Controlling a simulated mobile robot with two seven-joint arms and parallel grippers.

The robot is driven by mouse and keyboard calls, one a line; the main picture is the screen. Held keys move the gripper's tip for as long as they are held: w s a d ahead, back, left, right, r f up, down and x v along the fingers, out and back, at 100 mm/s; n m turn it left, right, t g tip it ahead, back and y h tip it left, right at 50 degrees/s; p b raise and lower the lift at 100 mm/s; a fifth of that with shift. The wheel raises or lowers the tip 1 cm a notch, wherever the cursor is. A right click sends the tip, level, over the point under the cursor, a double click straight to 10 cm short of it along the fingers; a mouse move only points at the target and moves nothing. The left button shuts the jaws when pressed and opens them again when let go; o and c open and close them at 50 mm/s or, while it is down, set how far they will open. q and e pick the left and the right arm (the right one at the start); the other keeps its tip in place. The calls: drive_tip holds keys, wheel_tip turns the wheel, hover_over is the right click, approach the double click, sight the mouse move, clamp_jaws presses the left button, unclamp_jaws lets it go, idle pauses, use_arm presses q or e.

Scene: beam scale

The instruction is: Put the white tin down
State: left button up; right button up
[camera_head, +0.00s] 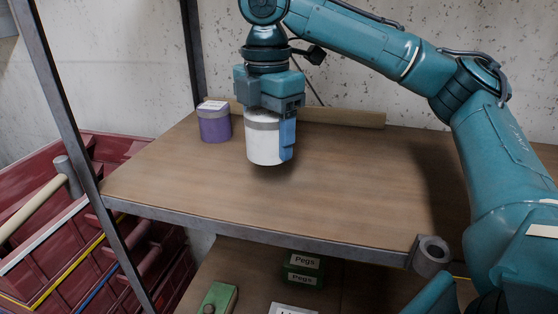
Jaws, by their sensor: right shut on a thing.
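The white tin (263,148) is a white cylinder with a grey band near its top. My right gripper (271,125) comes down from above and is shut on it. One blue finger shows on the tin's right side; the other finger is mostly hidden. The tin is upright over the wooden shelf (200,190), with a dark shadow just below it. I cannot tell for sure whether its base touches the shelf. My left gripper is not in view.
A purple tin (214,126) with a pale label on top stands on the shelf just left of the white tin. A wooden strip (340,117) runs along the back. A grey metal ring (431,255) sits at the front edge. The shelf's front middle is clear.

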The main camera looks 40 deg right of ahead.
sight(268, 111)
drive_tip(key=shift+f, duration=2.65)
drive_tip(key=o, duration=1.2)
drive_tip(key=shift+f, duration=0.1)
wheel_tip(268, 111, up, 12)
drive_tip(key=shift+r, duration=0.15)
